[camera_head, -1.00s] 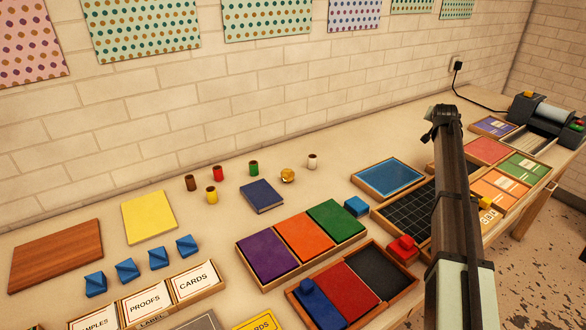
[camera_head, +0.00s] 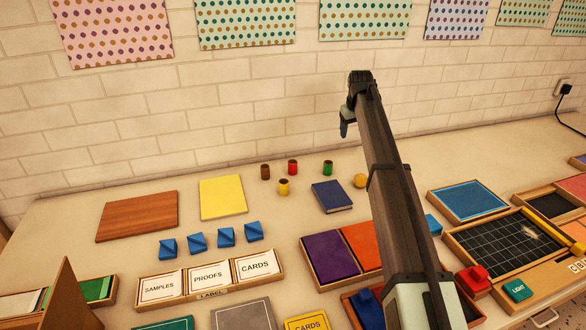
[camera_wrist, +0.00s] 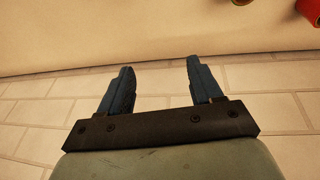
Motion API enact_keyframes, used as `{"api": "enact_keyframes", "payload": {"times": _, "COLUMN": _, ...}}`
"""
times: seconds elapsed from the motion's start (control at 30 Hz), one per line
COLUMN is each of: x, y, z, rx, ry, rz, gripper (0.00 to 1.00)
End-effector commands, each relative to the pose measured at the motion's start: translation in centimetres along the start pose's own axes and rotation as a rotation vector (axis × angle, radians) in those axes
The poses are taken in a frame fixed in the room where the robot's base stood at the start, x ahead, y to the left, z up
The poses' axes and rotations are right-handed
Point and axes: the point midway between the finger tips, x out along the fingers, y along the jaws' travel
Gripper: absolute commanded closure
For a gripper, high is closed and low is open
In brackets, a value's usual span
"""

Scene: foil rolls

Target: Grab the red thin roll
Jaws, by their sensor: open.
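The red thin roll (camera_head: 292,167) stands upright on the table near the wall, between a brown roll (camera_head: 265,172) and a green roll (camera_head: 327,167). A yellow roll (camera_head: 284,187) stands just in front of it. My gripper (camera_head: 344,130) is open and empty, above and to the right of the rolls in the head view. In the wrist view my two blue fingers (camera_wrist: 160,72) are spread with nothing between them. A red roll (camera_wrist: 311,9) is cut off at that view's top right corner, apart from the fingers.
The brick wall (camera_head: 200,110) rises close behind the rolls. A blue book (camera_head: 332,197) and a golden ball (camera_head: 360,181) lie to their right, a yellow pad (camera_head: 223,197) to their left. Blue blocks (camera_head: 197,242) and a tray of cards (camera_head: 211,278) stand in front.

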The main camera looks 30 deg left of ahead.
Motion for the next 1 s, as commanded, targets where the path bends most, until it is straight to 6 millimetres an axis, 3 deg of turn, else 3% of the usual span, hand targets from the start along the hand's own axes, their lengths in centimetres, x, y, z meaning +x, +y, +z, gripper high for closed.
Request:
{"api": "enact_keyframes", "payload": {"times": 0.03, "x": -0.4, "y": -3.3, "z": -1.0, "rx": -0.063, "ry": -0.032, "rz": -0.027, "gripper": 0.35}}
{"api": "enact_keyframes", "payload": {"times": 0.2, "x": -2.1, "y": -12.7, "z": -2.1, "rx": -0.258, "ry": -0.142, "rz": -0.112, "gripper": 0.35}}
{"api": "enact_keyframes", "payload": {"times": 0.3, "x": -3.1, "y": -16.8, "z": -2.2, "rx": -0.349, "ry": -0.191, "rz": -0.151, "gripper": 0.35}}
{"api": "enact_keyframes", "payload": {"times": 0.4, "x": -3.8, "y": -19.6, "z": -2.2, "rx": -0.411, "ry": -0.225, "rz": -0.177, "gripper": 0.35}}
{"api": "enact_keyframes", "payload": {"times": 0.5, "x": -4.2, "y": -21.1, "z": -2.1, "rx": -0.447, "ry": -0.245, "rz": -0.193, "gripper": 0.35}}
{"api": "enact_keyframes", "payload": {"times": 0.67, "x": -3.9, "y": -21.9, "z": -1.8, "rx": -0.462, "ry": -0.255, "rz": -0.2, "gripper": 0.35}}
{"api": "enact_keyframes", "payload": {"times": 1.0, "x": 0.8, "y": -22.4, "z": -0.3, "rx": -0.459, "ry": -0.254, "rz": -0.2, "gripper": 0.35}}
